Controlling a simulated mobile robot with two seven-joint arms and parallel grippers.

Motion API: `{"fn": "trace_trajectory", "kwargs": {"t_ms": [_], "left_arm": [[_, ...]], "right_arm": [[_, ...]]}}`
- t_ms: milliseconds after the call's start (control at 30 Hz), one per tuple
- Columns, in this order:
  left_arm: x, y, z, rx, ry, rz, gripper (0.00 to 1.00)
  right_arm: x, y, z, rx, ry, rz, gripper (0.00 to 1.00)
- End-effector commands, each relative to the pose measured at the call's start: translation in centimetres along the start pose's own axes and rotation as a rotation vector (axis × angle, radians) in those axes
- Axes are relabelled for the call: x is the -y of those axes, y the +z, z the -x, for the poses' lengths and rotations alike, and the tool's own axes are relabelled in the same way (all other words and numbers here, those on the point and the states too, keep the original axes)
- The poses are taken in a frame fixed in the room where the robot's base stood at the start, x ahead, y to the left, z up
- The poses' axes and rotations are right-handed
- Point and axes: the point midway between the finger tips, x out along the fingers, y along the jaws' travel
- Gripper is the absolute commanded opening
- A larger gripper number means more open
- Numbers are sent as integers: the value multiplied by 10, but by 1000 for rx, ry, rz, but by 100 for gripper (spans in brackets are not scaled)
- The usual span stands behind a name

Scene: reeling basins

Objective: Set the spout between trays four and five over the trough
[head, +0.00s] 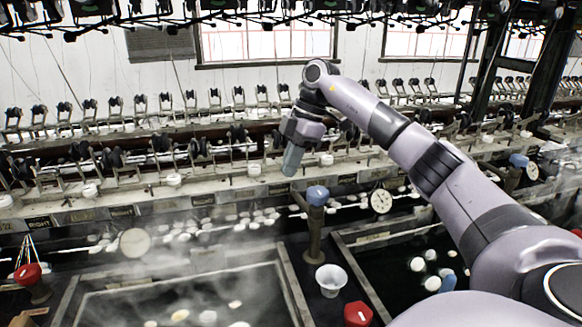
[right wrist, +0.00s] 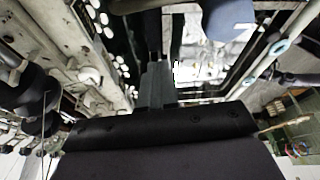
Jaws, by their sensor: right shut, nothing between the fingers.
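A tap post (head: 315,238) with a blue knob (head: 317,196) stands between two dark basins. A short spout-like pipe (head: 298,199) juts from it toward the back left. My right gripper (head: 291,162) is shut and empty, pointing down just above and behind the blue knob, apart from it. In the right wrist view the shut fingers (right wrist: 156,84) show, with a blue knob (right wrist: 230,15) beyond and to their right. I cannot read tray numbers or tell which channel is the trough. My left gripper is not in view.
The steaming left basin (head: 285,270) and right basin (head: 352,262) flank the post. A white bowl (head: 331,279) and red knob (head: 357,314) are in front. A dial (head: 382,201) stands right of the post. A reeling bench (head: 225,187) runs behind.

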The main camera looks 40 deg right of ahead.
Motion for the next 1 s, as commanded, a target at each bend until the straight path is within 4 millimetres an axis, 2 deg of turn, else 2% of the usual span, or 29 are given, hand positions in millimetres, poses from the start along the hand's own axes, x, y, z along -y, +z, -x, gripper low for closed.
{"fn": "trace_trajectory", "kwargs": {"t_ms": [100,333,500,600,1000], "left_arm": [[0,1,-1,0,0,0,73],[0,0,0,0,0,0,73],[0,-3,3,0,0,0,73],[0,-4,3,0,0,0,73],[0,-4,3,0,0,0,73]], "right_arm": [[1,1,-28,2,-5,1,0],[1,0,-76,2,-5,2,0],[0,26,-71,1,1,-3,0],[0,34,-70,1,-1,0,0],[0,40,-69,0,0,2,0]]}}
